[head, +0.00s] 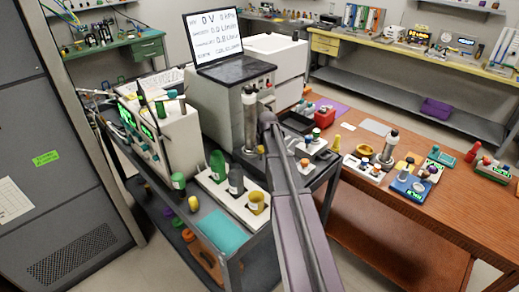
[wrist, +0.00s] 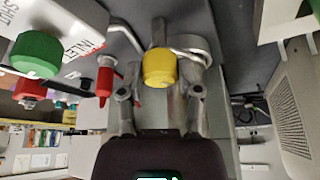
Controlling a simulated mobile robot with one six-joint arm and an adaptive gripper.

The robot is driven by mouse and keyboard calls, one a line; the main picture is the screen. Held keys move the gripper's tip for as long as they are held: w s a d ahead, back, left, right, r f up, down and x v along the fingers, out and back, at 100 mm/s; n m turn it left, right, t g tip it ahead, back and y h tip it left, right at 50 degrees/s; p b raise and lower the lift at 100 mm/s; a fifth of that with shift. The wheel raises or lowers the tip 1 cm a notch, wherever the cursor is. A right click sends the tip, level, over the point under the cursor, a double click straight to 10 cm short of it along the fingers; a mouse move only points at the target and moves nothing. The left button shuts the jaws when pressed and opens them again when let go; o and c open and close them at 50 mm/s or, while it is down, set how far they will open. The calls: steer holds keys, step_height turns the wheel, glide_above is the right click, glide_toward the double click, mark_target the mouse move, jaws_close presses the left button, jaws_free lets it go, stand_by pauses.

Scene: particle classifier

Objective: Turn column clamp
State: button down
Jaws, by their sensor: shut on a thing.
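In the wrist view a yellow knob (wrist: 160,67) sits on a grey rod between the two fingers of my gripper (wrist: 161,85). I take this knob to be the column clamp's handle. The gripper is shut on it, one finger on each side. A curved grey metal part lies just behind the knob. In the head view the metal column (head: 250,122) stands upright at the front of the grey instrument. My arm reaches up to it and ends close beside it. The clamp and the fingertips are mostly hidden there by my arm.
In the wrist view a green knob (wrist: 36,54) and a red valve (wrist: 105,78) lie left of my gripper, by an inlet label. In the head view, a white rack (head: 232,195) with bottles stands left of my arm. A brown table (head: 420,225) with small devices is right.

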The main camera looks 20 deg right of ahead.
steer(key=shift+m, duration=0.4)
steer(key=m+h, duration=0.1)
steer(key=m, duration=0.2)
steer(key=shift+w+g, duration=0.1)
steer(key=shift+g, duration=0.2)
steer(key=shift+m+g+h, duration=0.3)
steer(key=shift+m+h, duration=0.5)
steer(key=shift+m, duration=0.9)
steer(key=shift+d, duration=0.1)
steer(key=shift+c, duration=1.5)
jaws_free()
